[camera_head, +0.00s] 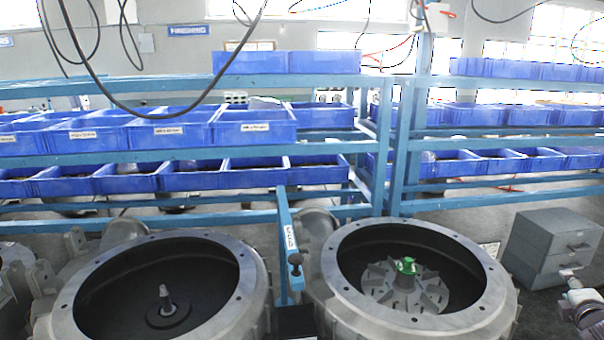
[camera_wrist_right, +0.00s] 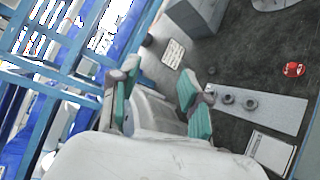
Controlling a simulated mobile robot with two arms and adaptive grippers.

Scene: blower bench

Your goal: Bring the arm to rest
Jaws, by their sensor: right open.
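My right gripper (camera_wrist_right: 159,78) is open in the right wrist view. Its two teal-padded fingers stand apart with nothing between them. Part of my right arm (camera_head: 584,306) shows at the lower right edge of the head view, in front of a grey drawer box and apart from the blower housings. My left gripper is not in view.
Two round metal blower housings stand in front: the left one (camera_head: 257,290) has a bare shaft, the right one (camera_head: 497,290) holds an impeller (camera_head: 375,282) with a green piece (camera_head: 406,266) on its hub. A grey drawer box (camera_head: 540,236) is at right. Blue racks with bins stand behind.

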